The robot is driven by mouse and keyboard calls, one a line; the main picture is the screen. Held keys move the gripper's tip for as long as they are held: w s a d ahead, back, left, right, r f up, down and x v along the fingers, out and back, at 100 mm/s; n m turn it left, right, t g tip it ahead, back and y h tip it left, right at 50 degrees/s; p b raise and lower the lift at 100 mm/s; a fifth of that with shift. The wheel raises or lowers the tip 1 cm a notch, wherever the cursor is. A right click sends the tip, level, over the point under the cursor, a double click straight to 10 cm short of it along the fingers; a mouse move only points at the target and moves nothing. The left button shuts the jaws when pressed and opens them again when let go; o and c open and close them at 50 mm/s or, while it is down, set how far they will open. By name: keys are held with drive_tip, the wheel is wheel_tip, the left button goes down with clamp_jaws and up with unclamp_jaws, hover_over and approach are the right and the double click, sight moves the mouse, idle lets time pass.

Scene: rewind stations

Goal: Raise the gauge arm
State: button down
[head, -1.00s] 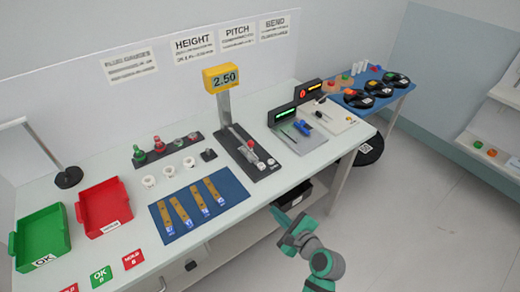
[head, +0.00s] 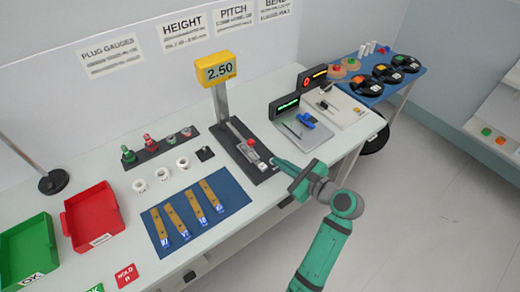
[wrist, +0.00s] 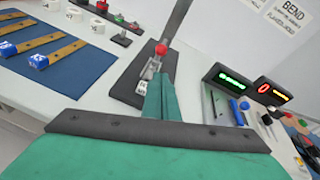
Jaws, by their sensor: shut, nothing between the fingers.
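The height gauge stands on the table with a yellow display (head: 216,69) reading 2.50 on a grey post (head: 221,103) above a black base (head: 236,150). A red-knobbed gauge arm (head: 251,143) lies low over the base; its red ball (wrist: 162,49) also shows in the wrist view. A small white block (head: 262,167) sits at the base's near end. My gripper (head: 276,161) is shut and empty just right of that end, pointing at the gauge. In the wrist view its fingers (wrist: 160,98) partly cover the base; I cannot tell whether they touch anything.
A blue mat (head: 228,184) with several brass strips lies left of the gauge. Right of it stand two small displays (head: 285,107) with a grey plate (head: 305,133). Red (head: 93,215) and green bins are at the left. Open floor lies to the right.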

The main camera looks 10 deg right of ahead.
sight(250, 143)
drive_tip(key=x, duration=1)
drive_tip(key=shift+a, duration=0.1)
